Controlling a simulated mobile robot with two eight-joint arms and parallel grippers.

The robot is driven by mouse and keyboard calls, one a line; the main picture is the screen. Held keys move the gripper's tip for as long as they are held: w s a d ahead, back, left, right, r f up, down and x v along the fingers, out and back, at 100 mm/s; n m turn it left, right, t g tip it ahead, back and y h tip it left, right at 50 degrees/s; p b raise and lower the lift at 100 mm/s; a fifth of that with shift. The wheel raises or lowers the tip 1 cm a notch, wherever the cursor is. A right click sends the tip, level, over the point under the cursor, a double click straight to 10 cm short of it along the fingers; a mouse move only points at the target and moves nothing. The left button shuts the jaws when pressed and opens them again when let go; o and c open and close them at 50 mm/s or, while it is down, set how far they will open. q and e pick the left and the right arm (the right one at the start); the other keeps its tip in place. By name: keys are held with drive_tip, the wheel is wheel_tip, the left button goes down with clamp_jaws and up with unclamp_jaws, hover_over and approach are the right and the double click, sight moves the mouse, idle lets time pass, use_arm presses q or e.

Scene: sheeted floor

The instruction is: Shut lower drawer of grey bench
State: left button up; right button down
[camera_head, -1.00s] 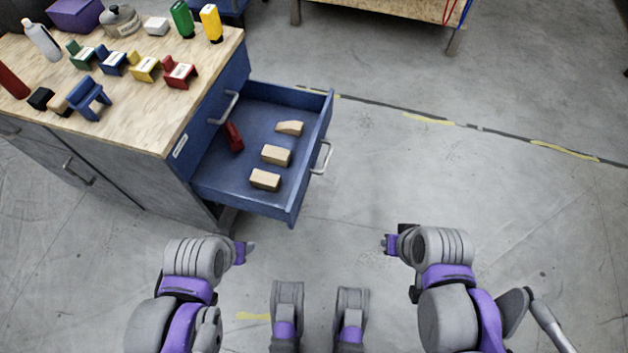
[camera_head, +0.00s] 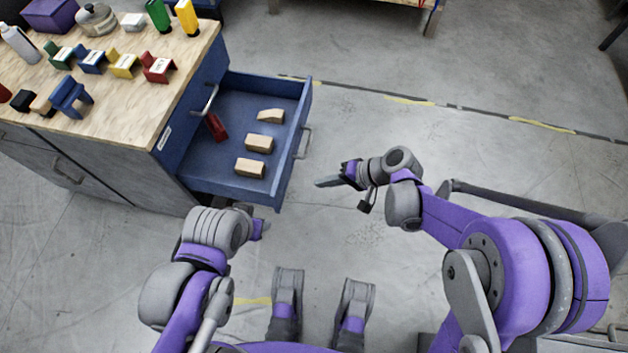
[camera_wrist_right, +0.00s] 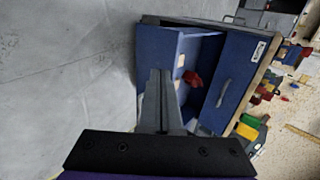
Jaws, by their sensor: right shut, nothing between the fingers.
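The grey bench (camera_head: 105,172) with a wooden top stands at the left. Its blue lower drawer (camera_head: 232,178) is pulled well out to the right, below a shut blue drawer front. The open drawer's handle (camera_head: 304,142) is on its outer face. My right gripper (camera_head: 318,182) is shut and empty, to the right of the drawer front and apart from it in the head view. In the right wrist view my shut fingers (camera_wrist_right: 157,98) point toward the blue drawer (camera_wrist_right: 160,62). My left gripper (camera_head: 264,228) is in front of the drawer; its fingers are too small to judge.
Inside the drawer lie several wooden blocks (camera_head: 259,143) and a red object (camera_head: 216,127). Small coloured stands, bottles and a purple box (camera_head: 48,14) crowd the bench top.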

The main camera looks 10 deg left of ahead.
sight(279, 186)
drive_tip(key=x, duration=0.3)
drive_tip(key=r+b+x, duration=0.1)
drive_tip(key=x, duration=0.3)
drive_tip(key=a+b+x, duration=0.1)
drive_tip(key=x, duration=0.2)
drive_tip(key=shift+a+f, duration=0.1)
drive_tip(key=shift+a, duration=0.3)
drive_tip(key=shift+a+b, duration=0.3)
drive_tip(key=shift+a, duration=0.3)
drive_tip(key=a, duration=2.7)
drive_tip(key=shift+w, duration=0.5)
